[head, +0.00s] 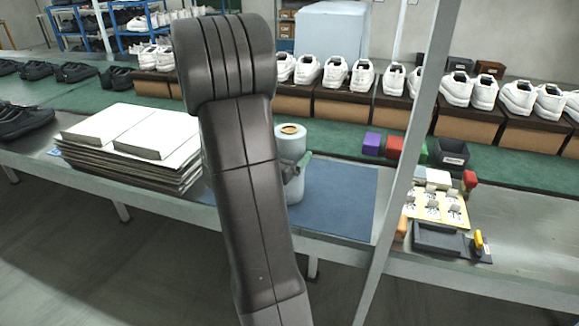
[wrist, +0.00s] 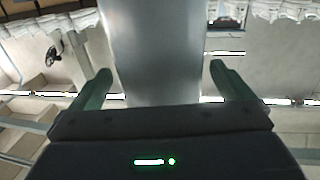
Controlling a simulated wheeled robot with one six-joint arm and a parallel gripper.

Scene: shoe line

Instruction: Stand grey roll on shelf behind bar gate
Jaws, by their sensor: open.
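The grey roll (head: 291,142) stands upright on the blue mat (head: 345,200) on the workbench, with a brown core showing at its top. My arm hides part of its left side. My gripper (head: 297,168) is at the roll, partly hidden behind my arm. In the wrist view, the roll (wrist: 151,45) fills the space between the two green fingers of my gripper (wrist: 160,72). The fingers are apart, with a visible gap on the right side. I cannot make out a bar gate or its shelf for certain.
A slanted metal post (head: 411,160) rises right of the mat. Stacked white-topped boards (head: 130,150) lie left of my arm. Purple (head: 371,143) and red (head: 394,147) blocks, a dark bin (head: 449,153) and a dark tray (head: 440,239) sit right. White shoes on boxes line the back.

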